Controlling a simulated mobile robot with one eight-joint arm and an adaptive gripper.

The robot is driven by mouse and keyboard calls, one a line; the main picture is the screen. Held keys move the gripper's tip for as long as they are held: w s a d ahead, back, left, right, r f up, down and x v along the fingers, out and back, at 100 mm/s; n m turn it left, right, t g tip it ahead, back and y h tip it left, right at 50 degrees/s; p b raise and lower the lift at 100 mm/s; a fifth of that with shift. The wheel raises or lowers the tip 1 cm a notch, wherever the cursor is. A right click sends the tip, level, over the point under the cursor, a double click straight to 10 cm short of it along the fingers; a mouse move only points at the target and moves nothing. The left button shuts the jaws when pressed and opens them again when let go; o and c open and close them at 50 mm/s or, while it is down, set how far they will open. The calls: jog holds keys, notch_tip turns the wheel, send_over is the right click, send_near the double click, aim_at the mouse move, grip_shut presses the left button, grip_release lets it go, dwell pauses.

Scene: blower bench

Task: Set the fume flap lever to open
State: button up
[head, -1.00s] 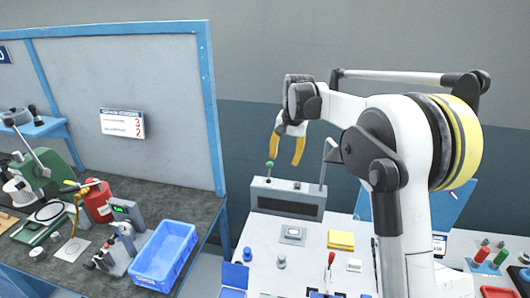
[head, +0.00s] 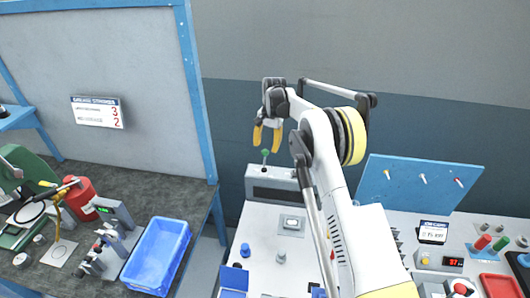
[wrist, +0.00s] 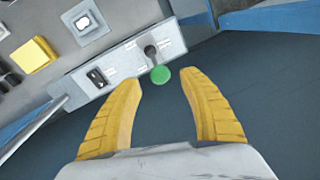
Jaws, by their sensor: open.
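The fume flap lever (head: 265,156) has a green ball knob and stands up from a grey box (head: 270,184) at the back of the white bench. In the wrist view the green knob (wrist: 160,75) lies between and just beyond my fingertips, with its dark base on the box panel behind it. The panel's small labels are too small to read. My gripper (head: 267,137) is open and empty, with yellow fingers pointing down just above the knob. In the wrist view my gripper (wrist: 160,85) shows its fingers apart on either side, not touching the knob.
A metal post (wrist: 45,125) rises beside the box. A yellow block (wrist: 34,55) and a square plate (wrist: 85,22) sit on the bench. A blue bin (head: 160,255) is on the left bench. A blue tool board (head: 415,186) stands at the right.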

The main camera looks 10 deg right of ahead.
aim_at(265, 152)
jog(key=shift+w+a+f, duration=0.1)
jog(key=shift+a+f, duration=0.1)
jog(key=shift+f, duration=1.65)
grip_shut()
